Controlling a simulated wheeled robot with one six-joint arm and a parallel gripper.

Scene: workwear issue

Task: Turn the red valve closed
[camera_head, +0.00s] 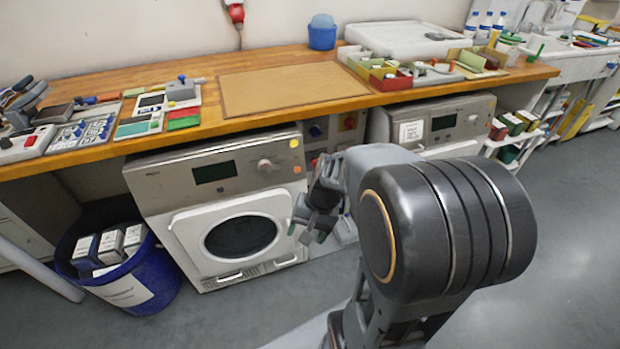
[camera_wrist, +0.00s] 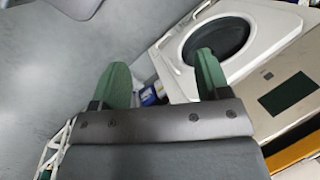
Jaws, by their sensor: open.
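My gripper (camera_head: 312,232) hangs in front of the gap between the two machines, right of the left machine's round door. In the wrist view its two green fingers (camera_wrist: 162,72) are spread apart with nothing between them. A small red knob (camera_head: 348,124) on a yellow backing shows on the grey panel (camera_head: 333,137) under the worktop, behind and above my gripper. I cannot tell whether it is the red valve, or how it is turned. My arm hides the lower right of that panel. The wrist view shows no red valve.
The left machine (camera_head: 215,176) stands close beside my gripper; its door also shows in the wrist view (camera_wrist: 245,25). A blue bin (camera_head: 160,285) with boxes stands at the left. The wooden worktop (camera_head: 215,62) overhangs the machines. Grey floor is free at the right.

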